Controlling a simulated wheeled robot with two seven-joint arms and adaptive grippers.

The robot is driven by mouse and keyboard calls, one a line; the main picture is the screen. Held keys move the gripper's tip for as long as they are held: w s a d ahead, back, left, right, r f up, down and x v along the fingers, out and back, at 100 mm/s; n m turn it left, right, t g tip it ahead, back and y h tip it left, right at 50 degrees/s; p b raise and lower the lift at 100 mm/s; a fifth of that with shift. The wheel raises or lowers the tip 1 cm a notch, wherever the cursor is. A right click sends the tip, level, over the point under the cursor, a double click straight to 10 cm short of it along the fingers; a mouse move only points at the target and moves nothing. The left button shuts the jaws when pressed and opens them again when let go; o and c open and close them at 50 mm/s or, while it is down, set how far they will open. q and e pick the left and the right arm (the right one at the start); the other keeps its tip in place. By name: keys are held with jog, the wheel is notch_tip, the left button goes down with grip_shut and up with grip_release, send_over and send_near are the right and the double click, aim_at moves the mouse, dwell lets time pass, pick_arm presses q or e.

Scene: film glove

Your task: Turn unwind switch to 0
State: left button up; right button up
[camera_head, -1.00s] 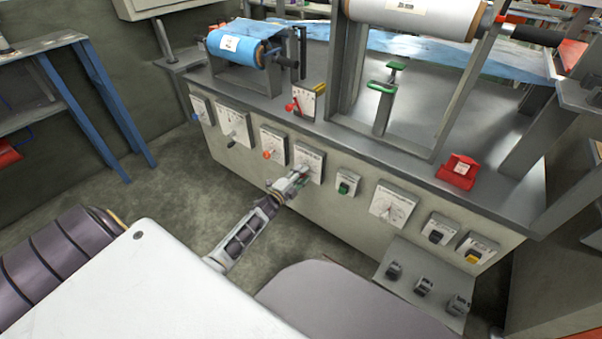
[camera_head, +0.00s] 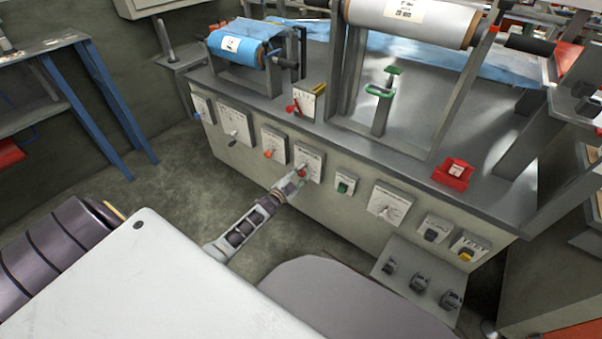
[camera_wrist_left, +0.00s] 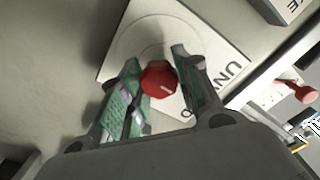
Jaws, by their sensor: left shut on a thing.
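The unwind switch is a red knob (camera_wrist_left: 158,79) on a white plate (camera_wrist_left: 215,55) with partly visible lettering "UN" and a "0". In the left wrist view the knob lies between the two green-padded fingers of my left gripper (camera_wrist_left: 160,88), which is shut on it. My right gripper is not in view.
A red box (camera_head: 454,175) sits on the machine's top edge. The floor left of my arm is clear.

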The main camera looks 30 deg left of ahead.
pick_arm(q)
jog(key=shift+n, duration=0.3)
jog(key=o, duration=1)
jog(key=shift+s, duration=0.2)
jog(key=shift+s+a, duration=0.15)
jog(key=shift+s, duration=1.8)
jog(key=shift+s+a, duration=0.2)
jog(key=shift+s, duration=1.7)
jog(key=shift+s+a, duration=0.15)
jog(key=shift+s, duration=1.8)
